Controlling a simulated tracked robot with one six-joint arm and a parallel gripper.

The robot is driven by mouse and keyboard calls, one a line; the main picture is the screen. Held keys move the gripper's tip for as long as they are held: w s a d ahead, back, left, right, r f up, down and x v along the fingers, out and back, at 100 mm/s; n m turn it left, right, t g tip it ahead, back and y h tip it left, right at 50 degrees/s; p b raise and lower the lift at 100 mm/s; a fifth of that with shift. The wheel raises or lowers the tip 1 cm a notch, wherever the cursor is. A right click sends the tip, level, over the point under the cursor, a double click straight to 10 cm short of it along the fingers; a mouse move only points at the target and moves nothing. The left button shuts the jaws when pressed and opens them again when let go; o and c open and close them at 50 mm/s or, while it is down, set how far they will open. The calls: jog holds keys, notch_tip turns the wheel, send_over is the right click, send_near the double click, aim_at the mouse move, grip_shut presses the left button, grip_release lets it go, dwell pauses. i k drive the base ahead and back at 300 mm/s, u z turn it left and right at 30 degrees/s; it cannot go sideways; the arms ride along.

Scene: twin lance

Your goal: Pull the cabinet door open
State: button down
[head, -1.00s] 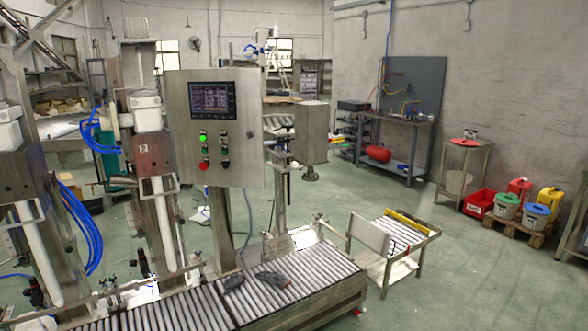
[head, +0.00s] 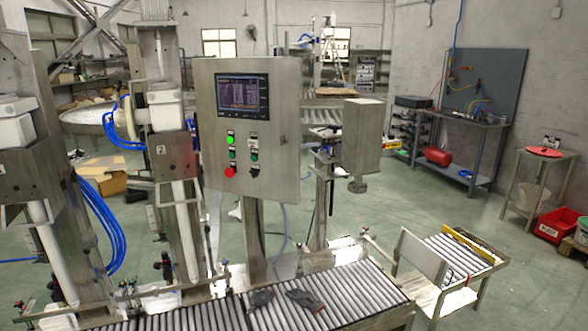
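The cabinet (head: 247,165) is a grey metal control box on a post, left of centre in the head view. Its door faces me and looks shut. The door carries a dark screen (head: 242,97), green and dark buttons, and a red button (head: 230,172). A small dark spot, perhaps a latch, sits near the door's right edge (head: 284,138).
A roller conveyor (head: 350,289) runs below the cabinet, with dark gloves (head: 305,299) on it. A grey box on a post (head: 361,138) stands to the right. Filling columns with blue hoses (head: 105,235) stand left.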

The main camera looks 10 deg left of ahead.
aim_at(277, 167)
jog(key=u, duration=0.3)
jog(key=i, duration=0.7)
jog(key=u, duration=0.95)
jog(key=i, duration=0.7)
jog(key=u, duration=0.45)
